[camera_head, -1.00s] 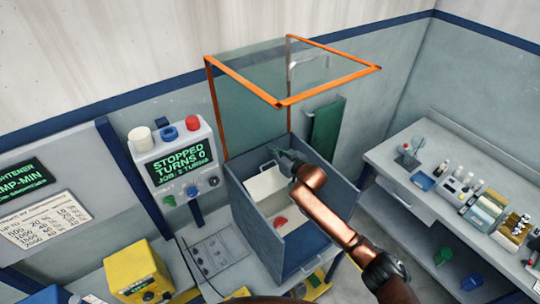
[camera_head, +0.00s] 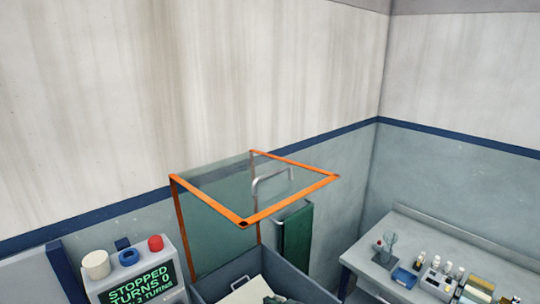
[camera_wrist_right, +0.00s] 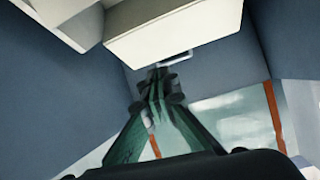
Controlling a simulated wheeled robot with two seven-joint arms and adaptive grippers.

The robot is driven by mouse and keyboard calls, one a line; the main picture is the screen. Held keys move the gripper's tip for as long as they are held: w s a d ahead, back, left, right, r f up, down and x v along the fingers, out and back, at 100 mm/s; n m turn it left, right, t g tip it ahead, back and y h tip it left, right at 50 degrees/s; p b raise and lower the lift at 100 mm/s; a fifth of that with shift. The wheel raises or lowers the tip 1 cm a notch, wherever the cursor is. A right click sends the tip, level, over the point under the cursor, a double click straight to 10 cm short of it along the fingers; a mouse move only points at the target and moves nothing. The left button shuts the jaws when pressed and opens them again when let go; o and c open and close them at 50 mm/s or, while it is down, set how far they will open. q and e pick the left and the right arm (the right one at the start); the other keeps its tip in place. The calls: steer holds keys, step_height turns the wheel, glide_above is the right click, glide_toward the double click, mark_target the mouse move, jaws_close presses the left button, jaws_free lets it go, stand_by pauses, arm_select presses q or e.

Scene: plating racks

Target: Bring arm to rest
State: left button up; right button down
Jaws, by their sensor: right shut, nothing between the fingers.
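My right gripper (camera_wrist_right: 157,82) shows in the right wrist view with its dark green fingers together and nothing held. In the head view only a bit of this gripper (camera_head: 272,299) shows at the bottom edge, over the open blue-grey box (camera_head: 292,276). A cream container (camera_wrist_right: 175,33) with a metal handle (camera_wrist_right: 175,58) is just beyond the fingertips in the wrist view. Whether the fingertips touch the handle I cannot tell. The container's edge (camera_head: 242,291) also shows inside the box in the head view. My left gripper is in neither view.
A clear cover with an orange frame (camera_head: 290,203) stands raised over the box. A console (camera_head: 140,285) reading STOPPED, TURNS 0 is at the left. A side bench (camera_head: 440,238) with bottles is at the right.

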steer(key=s+d+f+m+g+h, duration=0.2)
steer(key=s+d+f+h, duration=0.1)
steer(key=s+d+f, duration=0.8)
steer(key=s+d+f+m+g+h, duration=0.2)
steer(key=s+d+f+h, duration=0.1)
steer(key=s+d, duration=1.15)
steer(key=s+d+f+m+g+h, duration=0.25)
steer(key=s+d, duration=0.75)
steer(key=s, duration=0.9)
step_height(320, 180, down, 36)
steer(key=n+g+b, duration=0.1)
steer(key=g+b, duration=0.1)
steer(key=b, duration=0.6)
steer(key=s+f+b, duration=0.3)
steer(key=s+f, duration=0.7)
steer(key=f, duration=0.3)
steer(key=s+a+f+b, duration=0.1)
steer(key=s+f+b, duration=0.3)
steer(key=s+f, duration=0.7)
step_height(320, 180, down, 2)
steer(key=shift+s+f+n+g+y, duration=0.15)
steer(key=shift+f+n+g+y, duration=0.1)
steer(key=shift+n+g+y, duration=0.15)
